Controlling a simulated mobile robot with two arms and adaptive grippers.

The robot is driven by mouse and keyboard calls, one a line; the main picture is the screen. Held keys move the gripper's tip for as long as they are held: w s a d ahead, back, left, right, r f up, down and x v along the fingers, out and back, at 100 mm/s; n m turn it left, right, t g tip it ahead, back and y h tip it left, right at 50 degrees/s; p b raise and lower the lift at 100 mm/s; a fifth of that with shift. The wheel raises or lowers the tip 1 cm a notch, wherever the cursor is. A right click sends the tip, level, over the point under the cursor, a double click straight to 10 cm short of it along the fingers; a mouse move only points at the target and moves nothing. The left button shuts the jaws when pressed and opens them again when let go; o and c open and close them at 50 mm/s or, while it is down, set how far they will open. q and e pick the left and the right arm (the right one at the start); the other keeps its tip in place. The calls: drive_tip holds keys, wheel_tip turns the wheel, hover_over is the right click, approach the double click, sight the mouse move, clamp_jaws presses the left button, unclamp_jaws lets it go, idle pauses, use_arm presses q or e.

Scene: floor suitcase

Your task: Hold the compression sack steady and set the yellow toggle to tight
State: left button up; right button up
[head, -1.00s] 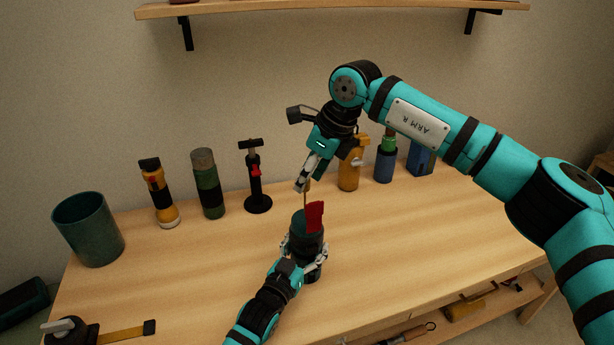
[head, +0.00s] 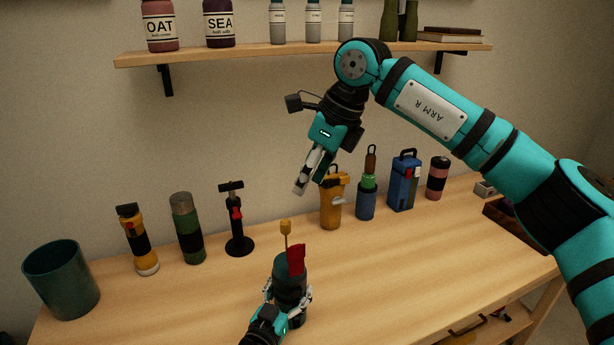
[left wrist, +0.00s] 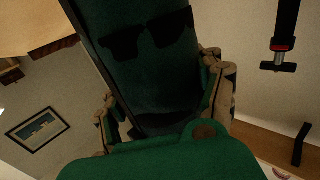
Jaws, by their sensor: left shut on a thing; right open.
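The compression sack (head: 290,285) is a dark green cylinder standing upright near the front of the bench, with a red flap (head: 296,260) at its top. The yellow toggle (head: 285,227) sits on a thin stem above the sack. My left gripper (head: 288,299) is shut around the sack's sides. In the left wrist view the dark green sack (left wrist: 150,70) fills the space between the fingers. My right gripper (head: 311,182) is open and empty, above and apart from the toggle. Any setting mark on the toggle is too small to read.
Along the back of the bench stand a green cup (head: 62,285), a yellow flashlight (head: 137,240), a green bottle (head: 187,230), a black pump (head: 238,225), a yellow canister (head: 332,205) and a blue lantern (head: 403,185). The bench right of the sack is clear.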

use_arm(q)
drive_tip(key=o, duration=1.6)
drive_tip(key=shift+c, duration=0.2)
